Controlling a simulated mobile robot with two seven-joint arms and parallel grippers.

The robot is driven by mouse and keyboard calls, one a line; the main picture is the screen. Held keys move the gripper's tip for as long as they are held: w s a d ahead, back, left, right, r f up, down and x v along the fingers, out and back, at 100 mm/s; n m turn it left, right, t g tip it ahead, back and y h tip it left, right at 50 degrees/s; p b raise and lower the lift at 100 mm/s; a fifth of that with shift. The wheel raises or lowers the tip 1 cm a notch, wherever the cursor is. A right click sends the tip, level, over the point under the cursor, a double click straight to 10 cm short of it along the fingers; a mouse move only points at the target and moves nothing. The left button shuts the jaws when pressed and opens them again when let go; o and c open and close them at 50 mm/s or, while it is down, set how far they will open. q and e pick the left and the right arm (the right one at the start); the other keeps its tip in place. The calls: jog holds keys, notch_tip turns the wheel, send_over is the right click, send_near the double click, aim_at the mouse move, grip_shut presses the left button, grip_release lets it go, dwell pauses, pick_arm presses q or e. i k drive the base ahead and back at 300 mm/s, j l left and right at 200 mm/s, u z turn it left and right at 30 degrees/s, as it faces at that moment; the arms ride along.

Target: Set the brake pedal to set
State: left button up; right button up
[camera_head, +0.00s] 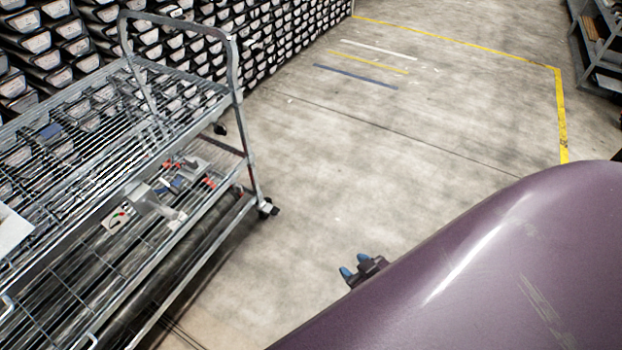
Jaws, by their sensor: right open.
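A grey wire-shelf cart (236,60) stands at the left. A dark caster (268,208) shows at the foot of its right-hand post. Another caster (219,128) shows farther back. I cannot make out a brake pedal or its setting on either caster; they are too small here. My right gripper (354,266) has two blue fingertips set apart, open and empty. It is over the bare floor, to the right of and below the nearer caster in the picture, apart from the cart. My left gripper is not in view.
Red, blue and grey items (180,185) lie on the cart's lower shelf. Racks of stacked core trays (160,40) line the back left. The concrete floor (400,150) between the cart and the yellow line (561,110) is clear. Another shelf (598,50) stands at top right.

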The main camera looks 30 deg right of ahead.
aim_at(271, 209)
jog(key=l+z, duration=0.1)
jog(key=z, duration=0.5)
jog(key=i+l+u, duration=0.1)
jog(key=u, duration=0.25)
jog(key=i+l+u, duration=0.15)
jog(key=u, duration=0.25)
jog(key=i+l+u, duration=0.1)
jog(key=u, duration=0.25)
jog(key=i+l, duration=0.15)
jog(key=l, duration=0.2)
jog(key=i+l+u, duration=0.1)
jog(key=l, duration=0.25)
jog(key=i+l+u, duration=0.1)
jog(key=l, duration=0.25)
jog(key=i+l, duration=0.15)
jog(key=l, duration=0.25)
